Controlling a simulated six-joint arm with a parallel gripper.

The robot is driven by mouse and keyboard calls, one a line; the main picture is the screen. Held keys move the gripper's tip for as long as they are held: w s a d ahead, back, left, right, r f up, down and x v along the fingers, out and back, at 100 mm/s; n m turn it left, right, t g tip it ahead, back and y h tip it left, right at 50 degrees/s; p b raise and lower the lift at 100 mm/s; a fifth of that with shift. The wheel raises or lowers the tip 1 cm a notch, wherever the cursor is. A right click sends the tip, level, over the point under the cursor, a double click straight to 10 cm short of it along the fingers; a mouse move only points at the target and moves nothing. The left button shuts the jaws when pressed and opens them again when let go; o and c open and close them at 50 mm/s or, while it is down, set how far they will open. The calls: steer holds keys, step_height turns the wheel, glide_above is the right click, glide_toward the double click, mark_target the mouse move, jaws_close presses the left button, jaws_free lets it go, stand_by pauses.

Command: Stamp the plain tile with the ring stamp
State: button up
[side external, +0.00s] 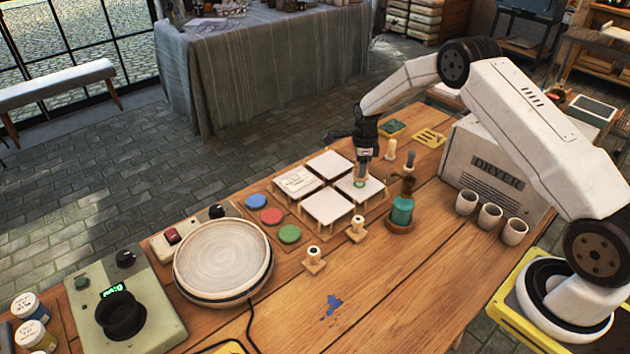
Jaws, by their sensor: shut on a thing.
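My gripper (366,160) points down over the right-hand tile (372,190) of a group of several white tiles on small stands. It is shut on a small stamp (360,180), which has green at its lower end. The stamp is at or just above the tile's face; I cannot tell if it touches. Its face is hidden, so its shape does not show. The left tile (296,182) bears faint dark marks. The back tile (331,164) and front tile (327,207) look plain. Blue (256,201), red (271,216) and green (290,234) ink pads lie left of the tiles.
Other stamps stand upright at the front (314,261), beside the front tile (356,229) and behind a teal bottle (402,210). A round turntable (222,258) is at left. The dryer (490,165) and several cups (490,216) are at right. Blue paint stains the bare front wood.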

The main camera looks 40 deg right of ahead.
steer(key=shift+r, duration=2.3)
